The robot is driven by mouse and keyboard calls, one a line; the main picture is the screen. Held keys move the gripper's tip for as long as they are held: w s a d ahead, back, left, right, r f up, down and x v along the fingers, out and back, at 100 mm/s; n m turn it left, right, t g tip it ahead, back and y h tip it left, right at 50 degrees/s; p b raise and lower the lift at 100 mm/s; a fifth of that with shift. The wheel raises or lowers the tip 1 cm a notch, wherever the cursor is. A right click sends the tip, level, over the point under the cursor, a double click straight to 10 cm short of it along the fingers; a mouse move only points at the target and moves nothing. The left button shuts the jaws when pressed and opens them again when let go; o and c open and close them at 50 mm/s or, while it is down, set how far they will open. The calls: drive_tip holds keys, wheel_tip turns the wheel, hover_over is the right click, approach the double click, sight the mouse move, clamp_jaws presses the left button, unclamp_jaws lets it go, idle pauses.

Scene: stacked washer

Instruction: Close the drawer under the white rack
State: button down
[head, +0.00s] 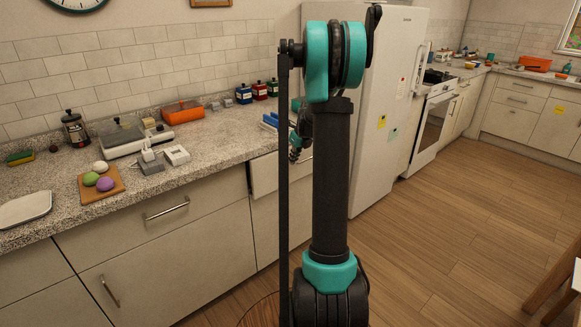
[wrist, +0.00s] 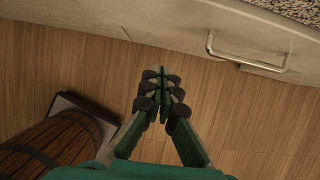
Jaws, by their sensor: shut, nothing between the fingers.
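A pale drawer (head: 266,174) under the counter stands pulled out a little in the head view, just left of my arm. Its right part and handle are hidden behind my arm. I cannot make out a white rack for certain; a small blue item (head: 270,121) sits on the counter above the drawer. In the wrist view a pale front (wrist: 200,22) with a metal bar handle (wrist: 250,62) shows at the upper right. My gripper (wrist: 162,78) is shut and empty, apart from that handle and to its left, with floor behind it.
The speckled counter (head: 215,135) holds a scale, jars and a board with coloured balls. Another closed drawer (head: 165,222) is to the left. A white fridge (head: 385,110) stands to the right. A wooden barrel-like object (wrist: 50,145) is at the wrist view's lower left. Wooden floor (head: 455,220) is open at right.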

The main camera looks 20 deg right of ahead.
sight(260, 173)
drive_tip(key=s+a+f+t+y, duration=0.1)
drive_tip(key=s+a+f+t, duration=0.1)
drive_tip(key=s+a+t, duration=0.4)
drive_tip(key=shift+g, duration=0.9)
drive_tip(key=x, duration=0.3)
drive_tip(key=a+x, duration=0.1)
drive_tip(key=x, duration=0.3)
drive_tip(key=a+r+x, duration=0.1)
drive_tip(key=x, duration=0.3)
drive_tip(key=shift+w+a+f, duration=0.1)
drive_tip(key=shift+w+f, duration=0.05)
drive_tip(key=shift+w, duration=0.2)
drive_tip(key=shift+w+a, duration=0.1)
drive_tip(key=shift+w, duration=0.3)
drive_tip(key=shift+w+a, duration=0.3)
drive_tip(key=shift+w, duration=0.55)
drive_tip(key=shift+w+a, duration=0.35)
drive_tip(key=shift+w, duration=0.45)
drive_tip(key=shift+w+a, duration=0.3)
drive_tip(key=shift+w, duration=0.55)
